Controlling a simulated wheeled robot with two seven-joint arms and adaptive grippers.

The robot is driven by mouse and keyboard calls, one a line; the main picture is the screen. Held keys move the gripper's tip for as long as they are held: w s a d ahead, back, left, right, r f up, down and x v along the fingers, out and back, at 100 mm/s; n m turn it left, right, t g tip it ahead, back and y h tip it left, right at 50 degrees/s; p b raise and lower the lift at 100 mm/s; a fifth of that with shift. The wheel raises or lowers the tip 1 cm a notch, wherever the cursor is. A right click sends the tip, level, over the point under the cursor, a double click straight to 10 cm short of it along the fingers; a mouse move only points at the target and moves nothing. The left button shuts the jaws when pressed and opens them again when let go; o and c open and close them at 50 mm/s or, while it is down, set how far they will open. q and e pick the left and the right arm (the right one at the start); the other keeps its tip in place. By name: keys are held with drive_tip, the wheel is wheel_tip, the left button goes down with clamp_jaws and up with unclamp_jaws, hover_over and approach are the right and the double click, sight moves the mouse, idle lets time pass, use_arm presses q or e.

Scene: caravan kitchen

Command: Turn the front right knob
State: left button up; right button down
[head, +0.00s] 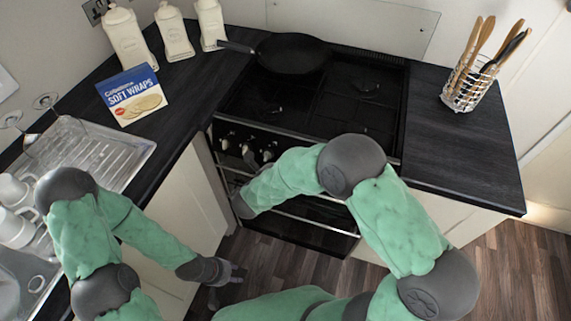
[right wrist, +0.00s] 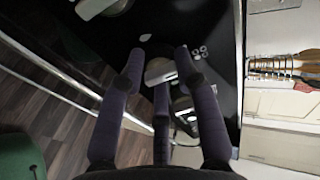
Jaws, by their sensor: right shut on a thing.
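The black stove (head: 375,120) has a row of pale round knobs on its front panel, such as a knob (head: 224,144) at the left end. My right gripper (right wrist: 159,68) is at this panel, with its dark fingers closed around a silver knob (right wrist: 158,72) in the right wrist view. Which knob of the row this is, I cannot tell. In the head view my right forearm hides much of the panel, including any knobs farther right. My left gripper (head: 232,275) hangs above the floor at the lower middle, away from the stove. Its finger opening is too small to judge.
A black frying pan (head: 293,53) stands on the back left of the hob. A soft wraps box (head: 133,96) and canisters (head: 128,40) are on the left counter, a utensil holder (head: 469,88) on the right. An oven rail (head: 305,218) runs below the panel.

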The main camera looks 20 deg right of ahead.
drive_tip(key=shift+d+r+m, duration=0.25)
drive_tip(key=shift+m, duration=0.25)
drive_tip(key=shift+f, duration=0.15)
drive_tip(key=c, duration=1)
unclamp_jaws()
drive_tip(key=shift+s, duration=0.1)
drive_tip(key=shift+o, duration=0.5)
drive_tip(key=shift+d, duration=0.2)
drive_tip(key=shift+a, duration=0.1)
drive_tip(key=shift+a, duration=0.1)
drive_tip(key=v, duration=1.2)
